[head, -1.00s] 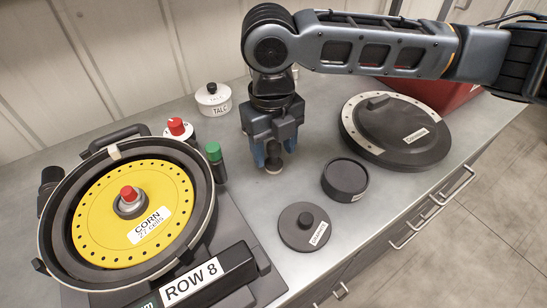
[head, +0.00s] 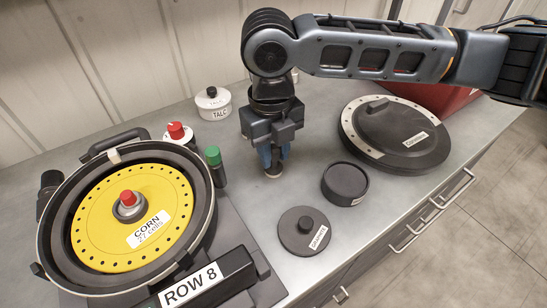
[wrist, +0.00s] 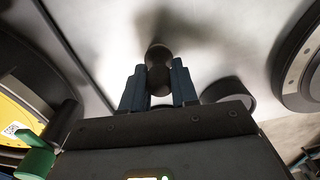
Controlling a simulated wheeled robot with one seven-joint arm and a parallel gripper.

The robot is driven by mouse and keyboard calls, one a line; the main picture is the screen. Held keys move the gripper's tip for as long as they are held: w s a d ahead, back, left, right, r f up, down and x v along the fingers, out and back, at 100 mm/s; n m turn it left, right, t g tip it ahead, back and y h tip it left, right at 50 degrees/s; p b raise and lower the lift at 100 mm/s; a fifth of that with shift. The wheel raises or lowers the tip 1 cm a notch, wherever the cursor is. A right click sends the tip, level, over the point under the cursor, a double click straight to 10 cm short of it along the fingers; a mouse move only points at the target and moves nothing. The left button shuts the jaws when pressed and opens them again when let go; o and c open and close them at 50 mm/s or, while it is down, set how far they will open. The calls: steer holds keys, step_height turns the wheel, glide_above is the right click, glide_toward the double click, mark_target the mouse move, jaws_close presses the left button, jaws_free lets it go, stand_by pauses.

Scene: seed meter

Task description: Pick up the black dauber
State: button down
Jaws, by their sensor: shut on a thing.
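The black dauber (wrist: 158,72) shows in the wrist view as a dark knobbed piece between the two blue fingers of my gripper (wrist: 158,88). My gripper is shut on it. In the head view my gripper (head: 272,160) points down over the bench, and only the pale lower end of the dauber (head: 273,172) shows below the fingertips. The rest of the dauber is hidden by the fingers. I cannot tell whether its bottom touches the bench.
The seed meter with a yellow corn plate (head: 90,215) stands at left. A round black cup (head: 345,183), a small knobbed lid (head: 303,232) and a large black cover (head: 400,135) lie to the right.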

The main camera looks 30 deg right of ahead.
mark_target(273, 146)
steer(key=shift+r, duration=0.1)
steer(key=shift+r, duration=0.6)
step_height(273, 146, up, 3)
steer(key=shift+f+b, duration=0.2)
steer(key=shift+b, duration=0.15)
steer(key=s+d+r+b, duration=0.1)
steer(key=s+d+r, duration=0.2)
steer(key=d+r, duration=0.4)
steer(key=d, duration=0.4)
steer(key=shift+s+b, duration=0.3)
